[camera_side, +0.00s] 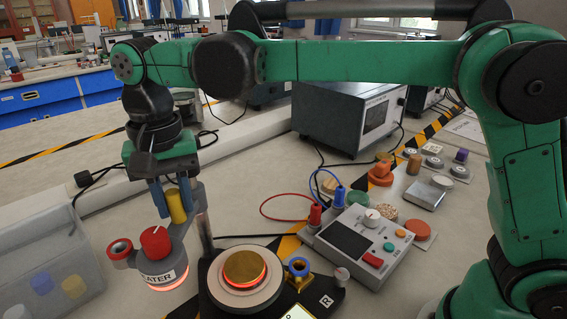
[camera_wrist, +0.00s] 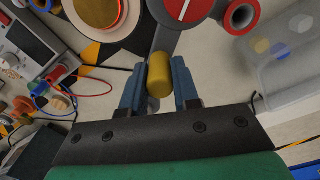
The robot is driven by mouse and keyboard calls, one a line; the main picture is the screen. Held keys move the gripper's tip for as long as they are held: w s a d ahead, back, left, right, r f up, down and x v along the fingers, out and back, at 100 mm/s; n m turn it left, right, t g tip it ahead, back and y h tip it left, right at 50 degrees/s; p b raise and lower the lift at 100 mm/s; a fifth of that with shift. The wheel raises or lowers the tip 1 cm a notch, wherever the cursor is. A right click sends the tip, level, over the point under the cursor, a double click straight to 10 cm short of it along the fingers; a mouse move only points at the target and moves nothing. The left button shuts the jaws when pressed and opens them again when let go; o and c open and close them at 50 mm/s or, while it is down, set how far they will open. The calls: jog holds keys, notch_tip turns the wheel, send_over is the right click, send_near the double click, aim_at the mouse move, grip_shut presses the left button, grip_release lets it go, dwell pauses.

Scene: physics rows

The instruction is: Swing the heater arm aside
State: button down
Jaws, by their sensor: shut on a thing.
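The heater (camera_side: 160,262) is a grey round head with a red knob on top and a glowing orange underside. Its grey arm (camera_side: 186,228) runs to an upright post (camera_side: 204,228) and carries a yellow handle (camera_side: 175,206). My gripper (camera_side: 174,208) is shut on the yellow handle, which also shows between the blue fingers in the wrist view (camera_wrist: 159,76). The heater head is to the left of the round stage with a brass disc (camera_side: 245,266), apart from it. The disc has a glowing orange edge.
A clear bin (camera_side: 50,262) with coloured pieces stands at the left, close to the heater head. A grey control box (camera_side: 362,245) with red and blue leads is right of the stage. Weights and discs (camera_side: 386,212) stand behind it. A white bench strip (camera_side: 110,185) lies behind my gripper.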

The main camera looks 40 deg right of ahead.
jog(key=shift+w+a+m, duration=0.2)
jog(key=shift+w+m, duration=0.2)
jog(key=shift+m, duration=0.5)
jog(key=shift+w+a+m, duration=0.2)
jog(key=shift+w+m, duration=0.2)
jog(key=shift+m, duration=0.5)
jog(key=shift+w+a+m, duration=0.2)
jog(key=shift+w+m, duration=0.2)
jog(key=shift+m, duration=0.5)
jog(key=c, duration=0.6)
grip_release()
jog(key=shift+c, duration=0.2)
jog(key=shift+r, duration=0.15)
notch_tip(320, 180, up, 5)
jog(key=shift+r, duration=0.2)
